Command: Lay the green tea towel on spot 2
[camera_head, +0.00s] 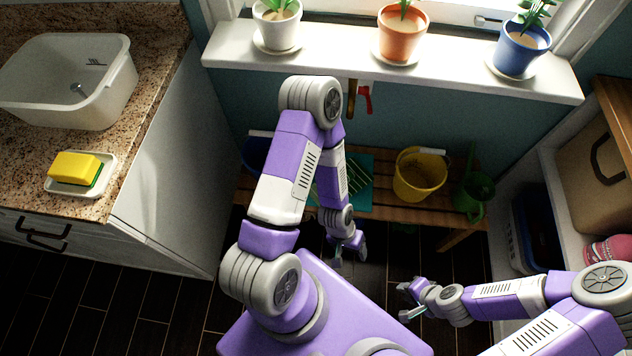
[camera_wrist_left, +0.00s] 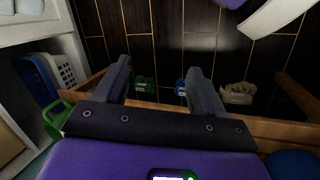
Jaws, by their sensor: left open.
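A teal cloth or mat (camera_head: 361,206) with a green-striped piece (camera_head: 358,178) on it lies on the wooden bench, partly hidden behind my left arm. I cannot tell whether the striped piece is the green tea towel, and I see no readable spot number. My left gripper (camera_head: 349,252) is open and empty, in front of the bench in the head view. Its two spread fingers show in the left wrist view (camera_wrist_left: 158,88), with dark floor between them. My right gripper (camera_head: 407,300) is at the lower right, over the floor, with its fingertips apart and nothing visible between them.
The bench (camera_head: 458,213) also holds a yellow bucket (camera_head: 419,174), a green watering can (camera_head: 472,190) and a blue container (camera_head: 255,152). Small green (camera_wrist_left: 145,83), blue (camera_wrist_left: 180,87) and beige (camera_wrist_left: 238,93) items lie low near the floor. Shelving (camera_head: 553,215) stands right.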

